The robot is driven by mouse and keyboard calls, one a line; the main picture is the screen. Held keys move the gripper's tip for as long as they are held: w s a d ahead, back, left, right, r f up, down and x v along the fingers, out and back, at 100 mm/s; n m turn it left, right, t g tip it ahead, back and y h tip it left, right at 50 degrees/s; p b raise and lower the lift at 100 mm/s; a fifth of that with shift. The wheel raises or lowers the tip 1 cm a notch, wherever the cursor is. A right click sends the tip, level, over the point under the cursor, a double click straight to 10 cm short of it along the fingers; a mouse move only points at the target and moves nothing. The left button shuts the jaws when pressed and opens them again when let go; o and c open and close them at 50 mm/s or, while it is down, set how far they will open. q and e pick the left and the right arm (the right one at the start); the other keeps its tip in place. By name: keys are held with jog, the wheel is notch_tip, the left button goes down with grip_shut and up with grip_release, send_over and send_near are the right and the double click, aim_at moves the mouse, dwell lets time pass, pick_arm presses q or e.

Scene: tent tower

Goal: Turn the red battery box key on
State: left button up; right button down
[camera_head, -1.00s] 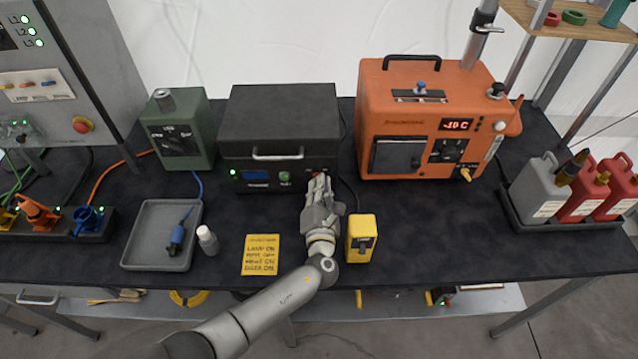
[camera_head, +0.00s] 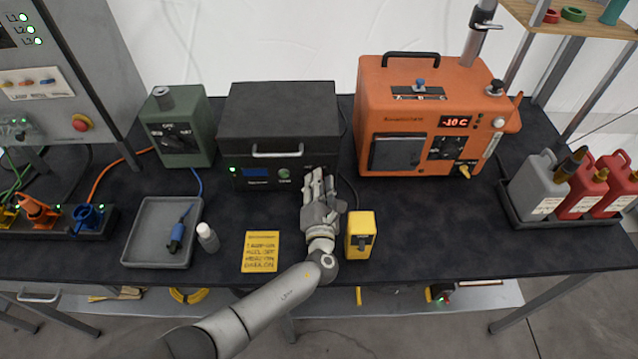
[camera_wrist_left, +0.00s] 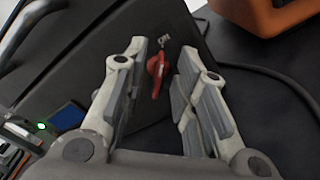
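The battery box is a black case (camera_head: 278,122) on the dark table, with a front handle, a small blue screen and a green light. In the left wrist view its red key (camera_wrist_left: 157,72) sticks out of the front panel, with white lettering beside it that seems to read "ON". My left gripper (camera_head: 316,178) is at the right end of the box front and hides the key in the head view. In the left wrist view the left gripper (camera_wrist_left: 158,90) is open, its fingers on either side of the key with gaps visible. My right gripper is out of view.
A yellow box (camera_head: 361,236) stands right beside my left wrist. An orange heater-like unit (camera_head: 410,130) is to the right, a green box (camera_head: 180,130) to the left.

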pick_arm(q)
jog(key=s, duration=1.2)
dwell(0.5)
